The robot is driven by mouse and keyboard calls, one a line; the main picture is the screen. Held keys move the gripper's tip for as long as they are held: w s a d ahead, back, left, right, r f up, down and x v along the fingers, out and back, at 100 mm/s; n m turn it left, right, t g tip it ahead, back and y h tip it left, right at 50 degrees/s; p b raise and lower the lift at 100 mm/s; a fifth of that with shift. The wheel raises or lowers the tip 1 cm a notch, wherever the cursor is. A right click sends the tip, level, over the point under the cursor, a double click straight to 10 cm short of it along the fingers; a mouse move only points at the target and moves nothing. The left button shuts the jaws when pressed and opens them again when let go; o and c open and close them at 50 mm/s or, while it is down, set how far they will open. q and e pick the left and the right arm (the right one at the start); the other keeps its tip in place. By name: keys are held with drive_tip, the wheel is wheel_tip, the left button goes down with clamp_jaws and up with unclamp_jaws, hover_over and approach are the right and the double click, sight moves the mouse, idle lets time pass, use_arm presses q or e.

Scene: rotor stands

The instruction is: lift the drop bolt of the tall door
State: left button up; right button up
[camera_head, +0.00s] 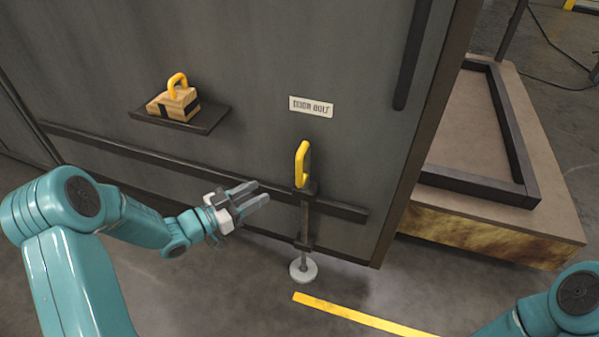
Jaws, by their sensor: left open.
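The tall grey door (240,60) fills the upper left and middle of the view. Its drop bolt (305,218) is a dark upright rod near the door's right edge, with a yellow handle (301,165) on top. The bolt's lower end meets a round pale floor piece (303,270). A label (311,106) reading "DOOR BOLT" is above the handle. My left gripper (260,194) is open and empty, left of the bolt and a little below the handle, not touching it. Of my right arm only a part shows at the lower right; its gripper is out of view.
A small shelf (212,121) on the door holds a wooden block (177,103) with a yellow handle. A dark rail (150,154) crosses the door behind the bolt. Right of the door is a low platform (560,215) with a dark frame (515,140). A yellow line (365,318) marks the floor.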

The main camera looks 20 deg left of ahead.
sight(299, 170)
use_arm(q)
drive_tip(key=b+x, duration=0.2)
drive_tip(key=x, duration=1.2)
clamp_jaws()
